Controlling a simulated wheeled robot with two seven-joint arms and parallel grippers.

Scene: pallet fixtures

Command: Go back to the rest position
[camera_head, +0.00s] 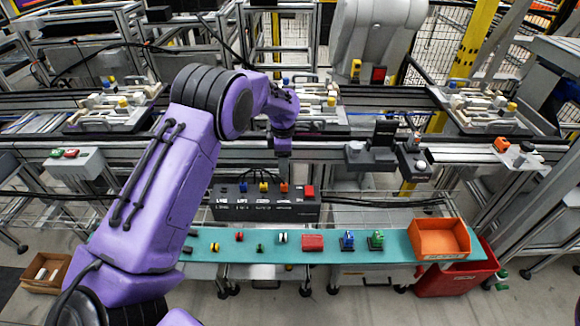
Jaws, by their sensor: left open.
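My purple left arm comes in from the left and reaches up and over toward the middle. Its gripper (283,150) points down, small in view, above and behind the black box (265,208) with coloured parts on its top. The gripper is open, and I see nothing held in it. It is apart from the teal shelf (330,247) and the small parts there. My right gripper is not in view.
The shelf holds a red block (313,242), a blue part (348,240), a green part (376,240) and an orange bin (440,238). A red crate (457,278) stands below right. Behind, pallet fixtures (487,108) sit on a conveyor.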

